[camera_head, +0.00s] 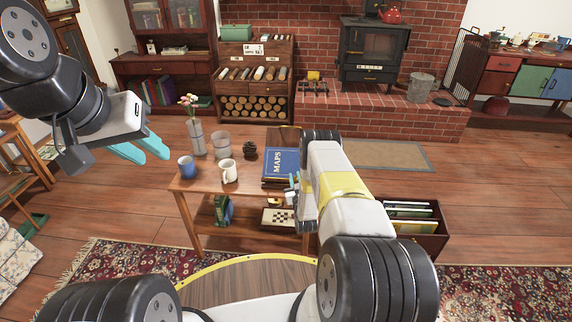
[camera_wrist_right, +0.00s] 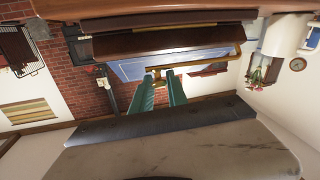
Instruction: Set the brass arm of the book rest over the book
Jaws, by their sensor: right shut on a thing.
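The blue book (camera_head: 281,163) marked MAPS lies on the right part of the wooden table, and part of its cover shows in the right wrist view (camera_wrist_right: 128,68). The brass arm (camera_wrist_right: 205,62) of the book rest runs across the blue cover in the right wrist view. My right gripper (camera_wrist_right: 158,80) is shut on the brass arm's short handle. In the head view, my right gripper (camera_head: 295,183) is at the book's right edge, mostly hidden by my arm. My left gripper (camera_head: 157,153) is open and empty, its teal fingers apart, left of the table.
A blue mug (camera_head: 186,167), a white mug (camera_head: 229,171), a glass (camera_head: 220,145), a flower vase (camera_head: 196,138) and a pine cone (camera_head: 250,150) stand left of the book. A dark crate (camera_head: 432,243) is right of the table. Open floor lies behind the table.

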